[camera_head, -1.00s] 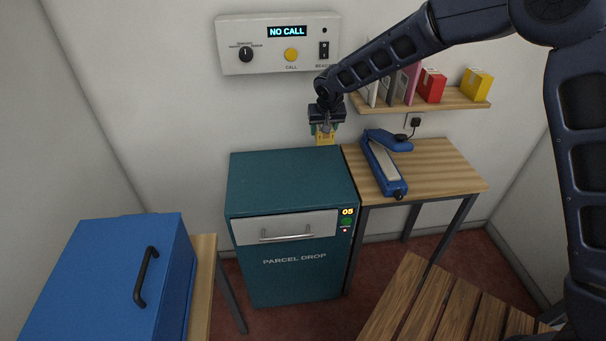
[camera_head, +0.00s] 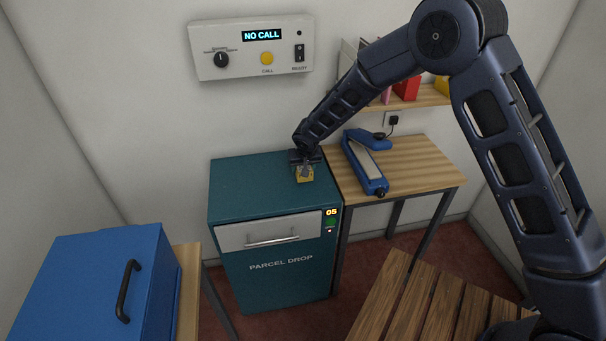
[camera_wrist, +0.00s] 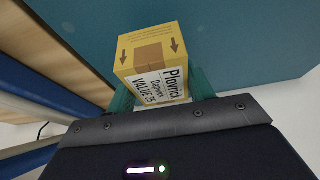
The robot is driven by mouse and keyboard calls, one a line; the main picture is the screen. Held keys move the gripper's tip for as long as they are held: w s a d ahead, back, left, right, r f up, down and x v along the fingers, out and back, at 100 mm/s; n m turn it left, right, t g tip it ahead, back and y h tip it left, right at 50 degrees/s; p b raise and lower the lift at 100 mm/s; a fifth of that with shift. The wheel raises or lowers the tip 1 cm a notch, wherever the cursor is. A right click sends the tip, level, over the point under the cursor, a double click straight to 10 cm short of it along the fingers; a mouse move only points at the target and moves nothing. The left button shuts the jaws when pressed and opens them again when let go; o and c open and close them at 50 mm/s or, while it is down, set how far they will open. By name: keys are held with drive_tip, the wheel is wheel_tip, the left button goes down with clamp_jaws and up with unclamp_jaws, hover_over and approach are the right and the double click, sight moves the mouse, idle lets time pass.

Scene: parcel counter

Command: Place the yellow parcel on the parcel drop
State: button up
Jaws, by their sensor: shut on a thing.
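The yellow parcel (camera_head: 305,175) is a small box with a printed label, held between the fingers of my gripper (camera_head: 304,168). In the wrist view the parcel (camera_wrist: 152,58) shows brown arrows and lies between my two green fingers (camera_wrist: 162,95). The parcel drop (camera_head: 262,185) is a teal cabinet with a silver drawer front and a "05" display. The parcel is at the right part of its top. I cannot tell if its underside touches the top.
A wooden table (camera_head: 425,160) with a blue sealer-like device (camera_head: 364,165) stands right of the cabinet. A shelf (camera_head: 425,97) holds a red box (camera_head: 407,88) above it. A blue box (camera_head: 85,285) is at the front left. The cabinet top's left part is clear.

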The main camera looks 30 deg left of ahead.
drive_tip(key=shift+f, duration=1.55)
drive_tip(key=shift+f, duration=0.1)
drive_tip(key=o, duration=1)
drive_tip(key=shift+o, duration=0.2)
drive_tip(key=v, duration=1.2)
